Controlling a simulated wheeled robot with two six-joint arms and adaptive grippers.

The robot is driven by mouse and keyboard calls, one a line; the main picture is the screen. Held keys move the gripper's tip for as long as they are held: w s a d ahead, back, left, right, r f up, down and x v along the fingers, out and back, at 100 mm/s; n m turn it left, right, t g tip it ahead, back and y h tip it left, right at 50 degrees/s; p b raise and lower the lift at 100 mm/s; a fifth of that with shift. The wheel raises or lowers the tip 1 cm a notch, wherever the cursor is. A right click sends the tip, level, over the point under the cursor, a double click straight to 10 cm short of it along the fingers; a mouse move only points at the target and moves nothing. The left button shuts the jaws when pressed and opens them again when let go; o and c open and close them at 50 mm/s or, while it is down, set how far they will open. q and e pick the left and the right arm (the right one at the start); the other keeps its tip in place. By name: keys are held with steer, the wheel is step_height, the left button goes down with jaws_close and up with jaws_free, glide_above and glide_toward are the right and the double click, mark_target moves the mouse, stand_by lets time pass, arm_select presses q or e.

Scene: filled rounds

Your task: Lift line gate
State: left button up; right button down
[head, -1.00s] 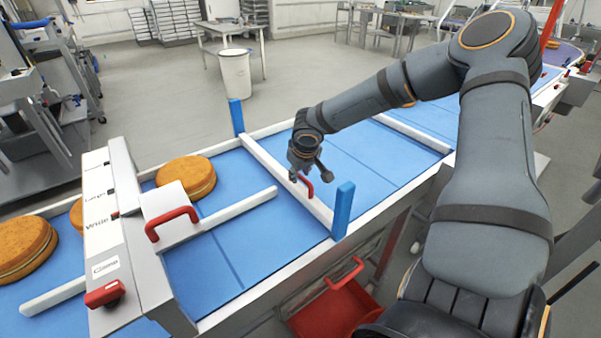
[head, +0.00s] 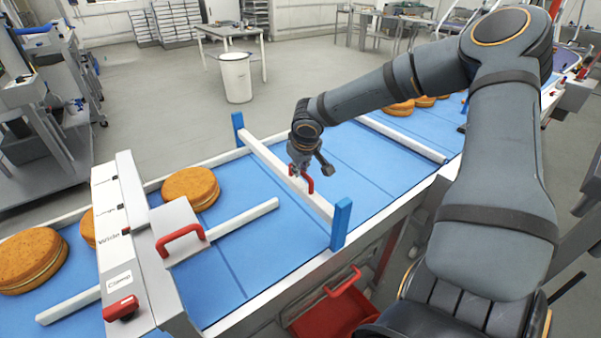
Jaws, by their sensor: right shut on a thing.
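The line gate is a white bar (head: 268,160) across the blue conveyor (head: 240,252), between a far blue post (head: 238,126) and a near blue post (head: 341,222). A red handle (head: 309,185) sits near its middle. My right gripper (head: 302,174) is shut on this handle from above, and its fingers hide part of it. The bar stands partway up the posts, raised above the belt. My left gripper is not in view.
Filled rounds lie on the belt: one (head: 191,187) left of the gate and one (head: 31,259) at the far left. A grey guide unit (head: 128,245) with another red handle (head: 182,238) spans the belt. A red bin (head: 335,310) is below the near edge.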

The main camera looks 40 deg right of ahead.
step_height(320, 180, up, 4)
steer(key=shift+r+p, duration=0.2)
steer(key=shift+p, duration=0.55)
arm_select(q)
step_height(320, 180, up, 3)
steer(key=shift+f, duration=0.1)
arm_select(e)
steer(key=shift+f, duration=0.2)
steer(key=c, duration=1.3)
jaws_free()
steer(key=shift+f, duration=0.15)
steer(key=shift+c, duration=0.2)
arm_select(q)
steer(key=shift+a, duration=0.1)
arm_select(e)
steer(key=shift+s+r, duration=0.1)
steer(key=shift+r, duration=0.25)
steer(key=v, duration=1.1)
